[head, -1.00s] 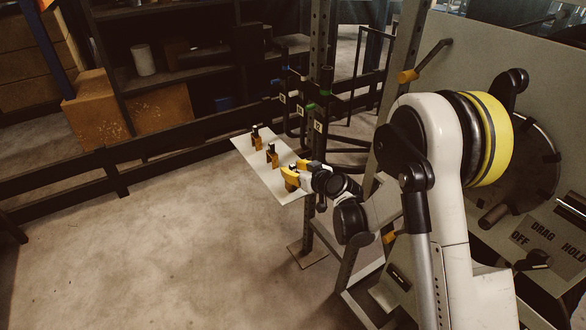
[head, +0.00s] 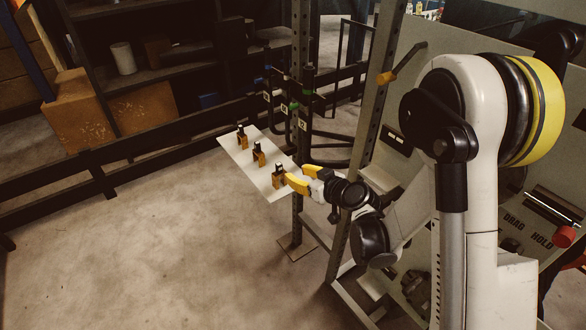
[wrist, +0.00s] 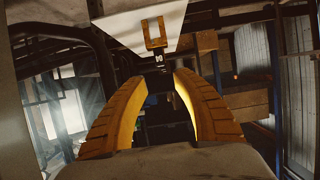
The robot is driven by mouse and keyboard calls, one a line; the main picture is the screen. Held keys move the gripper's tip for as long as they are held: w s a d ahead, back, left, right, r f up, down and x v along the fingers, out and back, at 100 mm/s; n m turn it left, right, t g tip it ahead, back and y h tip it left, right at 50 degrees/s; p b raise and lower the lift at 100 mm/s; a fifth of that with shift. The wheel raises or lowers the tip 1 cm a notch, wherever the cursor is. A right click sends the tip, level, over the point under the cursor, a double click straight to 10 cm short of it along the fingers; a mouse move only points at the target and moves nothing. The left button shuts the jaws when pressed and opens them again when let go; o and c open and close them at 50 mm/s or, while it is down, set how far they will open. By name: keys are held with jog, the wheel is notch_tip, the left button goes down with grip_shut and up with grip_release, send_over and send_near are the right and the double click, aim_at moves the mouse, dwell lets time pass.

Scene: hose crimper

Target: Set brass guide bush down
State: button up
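Three small brass-coloured pieces with dark upright tops stand in a row on a pale plate (head: 232,150) in the head view. They are a far one (head: 242,139), a middle one (head: 259,156) and a near one (head: 278,178); I cannot tell which is the guide bush. My gripper (head: 296,176) is just right of the near piece. In the wrist view, its two yellow fingers (wrist: 158,80) are apart with nothing held between them. One brass-coloured piece (wrist: 154,34) shows beyond the fingertips against the pale plate (wrist: 120,27), apart from them.
A dark upright post (head: 300,90) and black rails with coloured ends stand behind the plate. A grey machine panel (head: 400,170) with a yellow-tipped lever (head: 387,77) is at the right. Shelves and cardboard boxes (head: 77,108) are at the back left. The floor (head: 150,240) in front is clear.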

jog(key=s+d+r+m+g+h, duration=0.25)
jog(key=s+d+r, duration=0.45)
jog(key=s+r, duration=0.45)
jog(key=s+d+m+g+h, duration=0.1)
jog(key=s+d, duration=0.3)
jog(key=s, duration=0.4)
jog(key=s+d+r+m+h, duration=0.1)
jog(key=s+d+m+h, duration=0.2)
jog(key=s, duration=0.6)
jog(key=shift+s+d+r+g+h, duration=0.2)
jog(key=shift+d+g+h, duration=0.25)
jog(key=shift+d, duration=0.55)
